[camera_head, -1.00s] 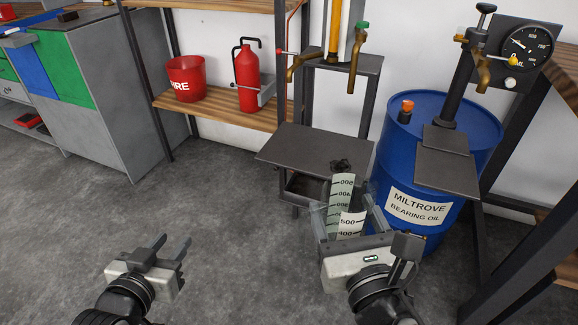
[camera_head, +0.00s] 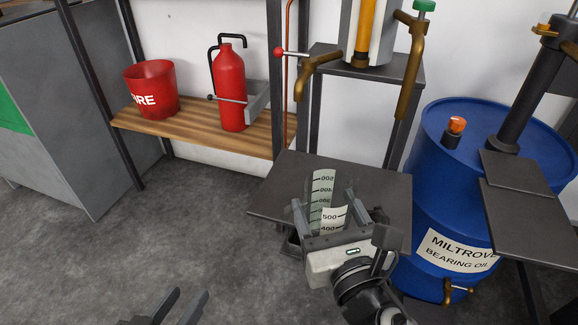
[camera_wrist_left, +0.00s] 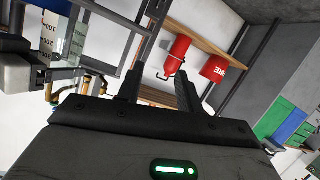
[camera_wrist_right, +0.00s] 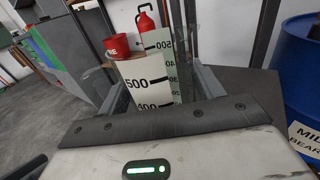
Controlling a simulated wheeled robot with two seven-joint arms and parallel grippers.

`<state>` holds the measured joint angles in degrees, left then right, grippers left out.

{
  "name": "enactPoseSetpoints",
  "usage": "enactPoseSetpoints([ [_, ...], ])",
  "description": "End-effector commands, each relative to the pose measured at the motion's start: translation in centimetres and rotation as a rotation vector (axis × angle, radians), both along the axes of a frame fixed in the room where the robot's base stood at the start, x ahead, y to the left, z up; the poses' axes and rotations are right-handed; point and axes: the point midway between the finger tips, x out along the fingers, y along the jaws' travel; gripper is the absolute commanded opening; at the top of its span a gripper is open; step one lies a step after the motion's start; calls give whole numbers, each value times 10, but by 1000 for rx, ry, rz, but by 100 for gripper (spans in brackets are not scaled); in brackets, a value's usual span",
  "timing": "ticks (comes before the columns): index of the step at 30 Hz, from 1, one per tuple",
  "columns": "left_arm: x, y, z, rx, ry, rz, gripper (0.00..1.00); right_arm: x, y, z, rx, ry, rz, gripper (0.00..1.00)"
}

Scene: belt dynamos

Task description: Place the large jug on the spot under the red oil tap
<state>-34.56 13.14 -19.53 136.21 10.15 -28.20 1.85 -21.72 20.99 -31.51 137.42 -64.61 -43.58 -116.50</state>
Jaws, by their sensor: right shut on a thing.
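The large jug (camera_head: 322,188) is clear, with white measuring strips marked 500 and 400. My right gripper (camera_head: 337,218) is shut on it, with a finger on either side. The jug looks upright over the dark metal stand plate (camera_head: 268,198); whether it touches the plate I cannot tell. In the right wrist view the jug's strips (camera_wrist_right: 148,82) show between the fingers. The red oil tap (camera_head: 318,68), brass with a red knob, is above and behind the jug. My left gripper (camera_head: 178,305) is open and empty at the bottom edge, low over the floor.
A green-topped tap (camera_head: 410,65) hangs to the right of the red one. A blue oil drum (camera_head: 430,170) with a small plate (camera_head: 530,215) stands at the right. A fire bucket (camera_head: 151,90) and extinguisher (camera_head: 230,85) stand on a wooden shelf. The floor at left is clear.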

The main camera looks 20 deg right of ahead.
Motion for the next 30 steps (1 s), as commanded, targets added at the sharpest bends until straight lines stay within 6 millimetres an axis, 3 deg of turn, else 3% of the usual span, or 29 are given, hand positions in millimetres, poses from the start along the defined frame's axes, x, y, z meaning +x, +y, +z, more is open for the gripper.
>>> enactPoseSetpoints([
  [18,3,-6,3,-91,-22,-2,36,153,-5,1,1,-7,-1,30],
  [25,3,-7,4,-122,-24,-4,36,176,-6,0,0,-4,-1,30],
  [30,4,-11,1,-182,-30,-6,36,176,-5,-21,2,-1,0,30],
])
